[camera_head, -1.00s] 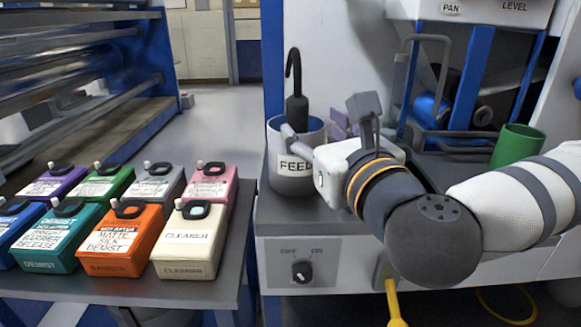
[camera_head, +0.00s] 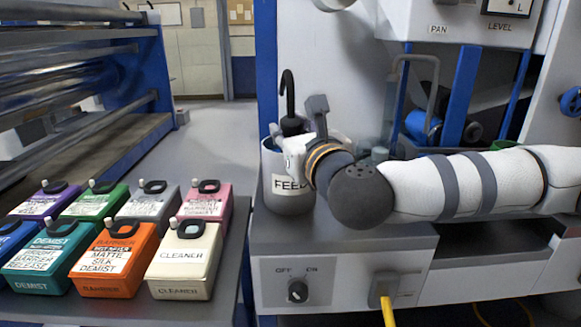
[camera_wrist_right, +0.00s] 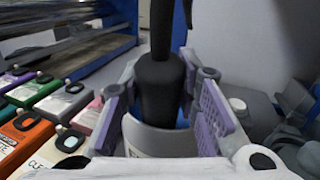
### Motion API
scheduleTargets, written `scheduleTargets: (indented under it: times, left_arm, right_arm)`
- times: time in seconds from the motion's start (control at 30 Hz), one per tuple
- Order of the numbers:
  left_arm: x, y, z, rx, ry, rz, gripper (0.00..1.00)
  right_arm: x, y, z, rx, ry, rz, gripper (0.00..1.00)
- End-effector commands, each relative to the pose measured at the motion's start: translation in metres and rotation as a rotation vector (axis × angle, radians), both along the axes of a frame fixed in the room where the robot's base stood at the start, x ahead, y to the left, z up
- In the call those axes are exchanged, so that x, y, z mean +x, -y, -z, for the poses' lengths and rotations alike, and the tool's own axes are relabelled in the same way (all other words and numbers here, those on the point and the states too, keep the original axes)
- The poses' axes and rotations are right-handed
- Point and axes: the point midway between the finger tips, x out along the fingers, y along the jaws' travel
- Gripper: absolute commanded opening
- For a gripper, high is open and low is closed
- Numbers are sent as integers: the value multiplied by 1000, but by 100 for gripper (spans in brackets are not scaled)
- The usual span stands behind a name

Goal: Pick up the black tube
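The black tube (camera_head: 288,100) has a hooked top and a thicker lower body. It stands upright in the grey pot (camera_head: 288,200) labelled FEED. In the right wrist view the black tube (camera_wrist_right: 160,88) rises between the two purple finger pads of my right gripper (camera_wrist_right: 158,100), with a gap on each side. The gripper is open around the tube and the pot rim shows below. In the head view my right gripper (camera_head: 280,148) is at the pot's mouth, its fingers partly hidden. The tube's bottom is hidden inside the pot. My left gripper is not in view.
Several coloured bottles, including the cream CLEANER one (camera_head: 184,258), stand on a grey table at left. The grey machine bench (camera_head: 345,238) carries the pot and has an OFF/ON knob (camera_head: 298,291). A green cup (camera_head: 503,145) is mostly hidden behind my arm.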

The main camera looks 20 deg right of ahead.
Motion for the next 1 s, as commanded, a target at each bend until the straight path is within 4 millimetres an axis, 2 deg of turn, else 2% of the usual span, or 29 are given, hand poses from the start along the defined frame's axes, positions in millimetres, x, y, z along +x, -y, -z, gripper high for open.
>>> scheduleTargets:
  times: [0.33, 0.47, 0.57, 0.8, 0.9, 1.0]
  left_arm:
    - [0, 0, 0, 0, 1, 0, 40]
    - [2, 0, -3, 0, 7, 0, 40]
    - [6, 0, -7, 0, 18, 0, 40]
    - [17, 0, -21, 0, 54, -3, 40]
    - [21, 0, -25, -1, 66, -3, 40]
    - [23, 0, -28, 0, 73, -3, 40]
  right_arm:
    - [0, 0, -3, 0, 3, 0, 4]
    - [0, 0, -19, 1, 8, 0, 4]
    - [-1, 0, -44, 1, 11, -1, 4]
    - [-2, 0, -129, 2, 15, 1, 4]
    - [-2, 0, -155, 1, 11, 0, 4]
    - [-1, 0, -172, 0, 8, 1, 4]
